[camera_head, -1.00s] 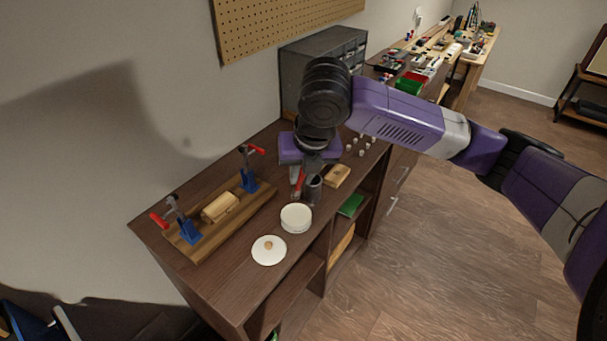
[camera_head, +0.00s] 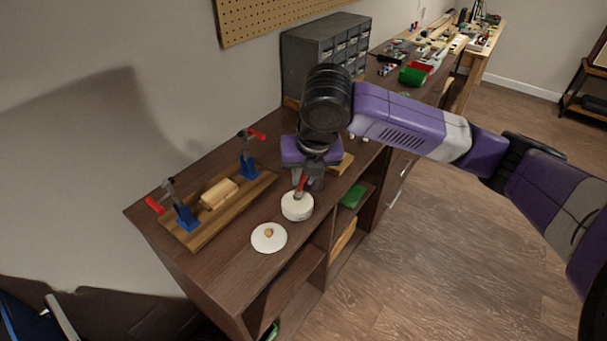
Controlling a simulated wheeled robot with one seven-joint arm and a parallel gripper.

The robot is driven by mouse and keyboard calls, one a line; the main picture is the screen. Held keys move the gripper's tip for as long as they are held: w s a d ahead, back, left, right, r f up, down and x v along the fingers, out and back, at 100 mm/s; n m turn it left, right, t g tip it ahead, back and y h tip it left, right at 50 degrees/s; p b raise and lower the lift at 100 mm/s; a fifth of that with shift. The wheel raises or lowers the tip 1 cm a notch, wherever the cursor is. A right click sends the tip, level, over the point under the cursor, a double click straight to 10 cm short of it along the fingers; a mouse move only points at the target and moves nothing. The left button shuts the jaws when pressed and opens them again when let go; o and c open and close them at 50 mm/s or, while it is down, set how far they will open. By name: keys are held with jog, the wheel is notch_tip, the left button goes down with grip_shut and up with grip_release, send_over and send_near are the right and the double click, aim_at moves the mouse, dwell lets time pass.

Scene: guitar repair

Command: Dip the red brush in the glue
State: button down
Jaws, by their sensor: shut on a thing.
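My gripper (camera_head: 304,178) is shut on the red brush (camera_head: 300,186), which points down. It hangs over the round white glue pot (camera_head: 297,209) on the dark wooden bench. The brush's lower end overlaps the pot's open top; I cannot tell whether it touches the glue. The pot's white lid (camera_head: 268,238) with a tan knob lies flat on the bench, in front and to the left of the pot.
A wooden board (camera_head: 222,228) with two red-handled blue clamps and a light wood block lies left of the pot. A wooden block (camera_head: 341,163) sits behind my gripper. A grey drawer cabinet (camera_head: 308,55) stands at the back. The bench's front edge is close to the pot.

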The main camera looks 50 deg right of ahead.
jog(key=shift+f+b, duration=0.6)
jog(key=shift+f, duration=0.1)
dwell(2.0)
jog(key=shift+r+p, duration=2.55)
jog(key=shift+r, duration=1.05)
jog(key=shift+f, duration=0.1)
